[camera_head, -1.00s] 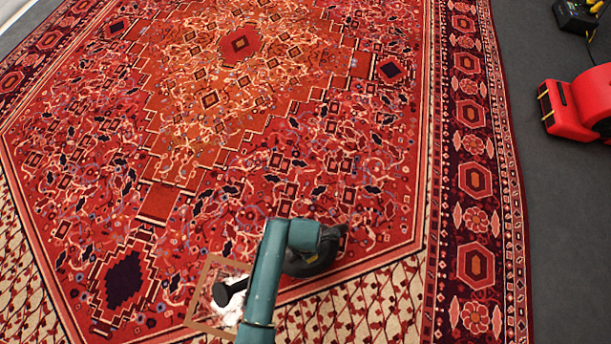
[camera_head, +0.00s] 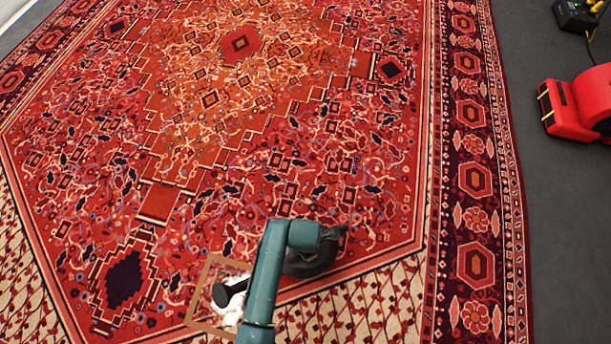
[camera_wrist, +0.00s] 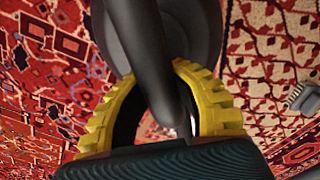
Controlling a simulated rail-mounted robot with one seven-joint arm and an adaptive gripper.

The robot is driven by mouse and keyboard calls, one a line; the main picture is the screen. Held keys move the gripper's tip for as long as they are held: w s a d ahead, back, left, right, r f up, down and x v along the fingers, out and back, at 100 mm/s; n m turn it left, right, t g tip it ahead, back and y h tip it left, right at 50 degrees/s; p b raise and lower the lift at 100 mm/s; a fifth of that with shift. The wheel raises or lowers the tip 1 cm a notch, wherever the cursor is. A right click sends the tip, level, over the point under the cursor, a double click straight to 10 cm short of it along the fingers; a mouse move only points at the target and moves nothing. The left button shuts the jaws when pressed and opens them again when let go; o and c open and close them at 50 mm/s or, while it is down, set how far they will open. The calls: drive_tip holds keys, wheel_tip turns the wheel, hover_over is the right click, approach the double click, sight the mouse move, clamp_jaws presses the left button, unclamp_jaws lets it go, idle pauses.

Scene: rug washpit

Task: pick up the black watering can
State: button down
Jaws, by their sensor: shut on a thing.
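The black watering can (camera_head: 318,262) is at the bottom middle of the head view, over the red rug and partly hidden behind my teal arm. Its dark spout end (camera_head: 224,294) shows left of the arm. In the wrist view a dark grey bar of the can (camera_wrist: 143,45) runs down between the yellow ribbed fingers of my gripper (camera_wrist: 158,78), with a rounded dark part behind it. My gripper is shut on this bar. I cannot tell whether the can touches the rug.
The patterned rug (camera_head: 240,150) fills most of the floor. A white crumpled thing (camera_head: 231,313) lies inside a brown square outline (camera_head: 205,273) beside the spout end. A red machine (camera_head: 580,103) and a black device with yellow parts (camera_head: 577,15) stand on grey floor at right.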

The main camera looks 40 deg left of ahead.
drive_tip(key=shift+w+a+r, duration=0.1)
drive_tip(key=shift+w+r, duration=0.15)
drive_tip(key=shift+r, duration=0.05)
wheel_tip(320, 180, up, 10)
drive_tip(key=p, duration=0.5)
drive_tip(key=shift+r, duration=0.15)
